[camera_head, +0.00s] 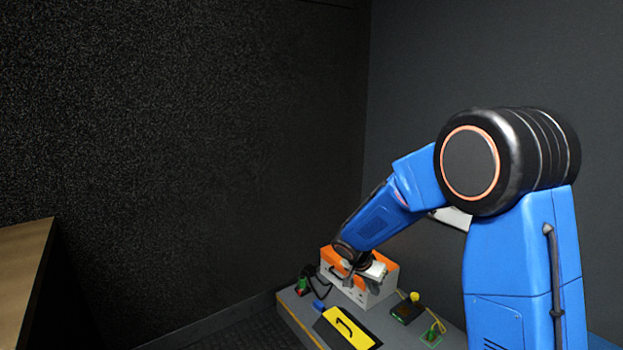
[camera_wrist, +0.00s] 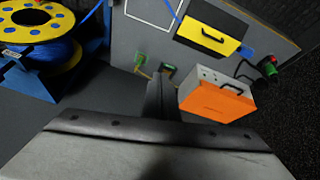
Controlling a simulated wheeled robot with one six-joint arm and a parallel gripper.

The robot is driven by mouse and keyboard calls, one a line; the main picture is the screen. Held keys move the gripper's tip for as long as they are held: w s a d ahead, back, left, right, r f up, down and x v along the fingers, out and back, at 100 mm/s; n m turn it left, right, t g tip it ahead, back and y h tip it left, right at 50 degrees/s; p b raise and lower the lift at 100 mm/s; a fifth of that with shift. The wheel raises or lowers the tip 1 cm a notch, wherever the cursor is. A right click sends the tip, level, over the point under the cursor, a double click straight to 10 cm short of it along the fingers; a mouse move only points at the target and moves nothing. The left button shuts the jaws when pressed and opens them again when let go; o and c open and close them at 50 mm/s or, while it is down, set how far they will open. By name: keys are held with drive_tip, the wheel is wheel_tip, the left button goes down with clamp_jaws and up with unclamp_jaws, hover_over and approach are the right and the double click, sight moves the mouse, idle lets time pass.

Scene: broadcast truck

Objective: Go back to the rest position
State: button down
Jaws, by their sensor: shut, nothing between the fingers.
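My gripper shows in the wrist view (camera_wrist: 157,82) as a dark, narrow pair of fingers, closed together with nothing between them. The fingers point toward the bench top, to the left of an orange-topped grey box (camera_wrist: 220,103). In the head view my blue arm reaches down to the left, and its wrist end is over or in front of the same box (camera_head: 334,258). No marker for a rest position shows.
The grey bench (camera_head: 300,312) carries a yellow panel with a black handle (camera_head: 345,328), a red-and-green button (camera_wrist: 269,66), and green connectors (camera_wrist: 140,60). A yellow-flanged reel of blue cable (camera_wrist: 36,22) stands left in the wrist view. A wooden surface (camera_head: 22,270) is far left.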

drive_tip(key=s+d+r+n+y, duration=0.15)
drive_tip(key=s+d+r, duration=0.25)
drive_tip(key=s+r, duration=0.4)
drive_tip(key=s+d+r+n, duration=0.2)
drive_tip(key=s+d+r, duration=0.4)
drive_tip(key=s, duration=0.4)
drive_tip(key=s+r+n+y, duration=0.1)
drive_tip(key=s+r+n, duration=0.1)
drive_tip(key=s, duration=0.8)
drive_tip(key=s+r+n+t+y, duration=0.1)
drive_tip(key=s+r+n+y, duration=0.1)
drive_tip(key=s, duration=0.9)
drive_tip(key=shift+s+a+r+n+t, duration=0.2)
drive_tip(key=shift+s+a+n+t, duration=0.1)
drive_tip(key=shift+a+n, duration=0.1)
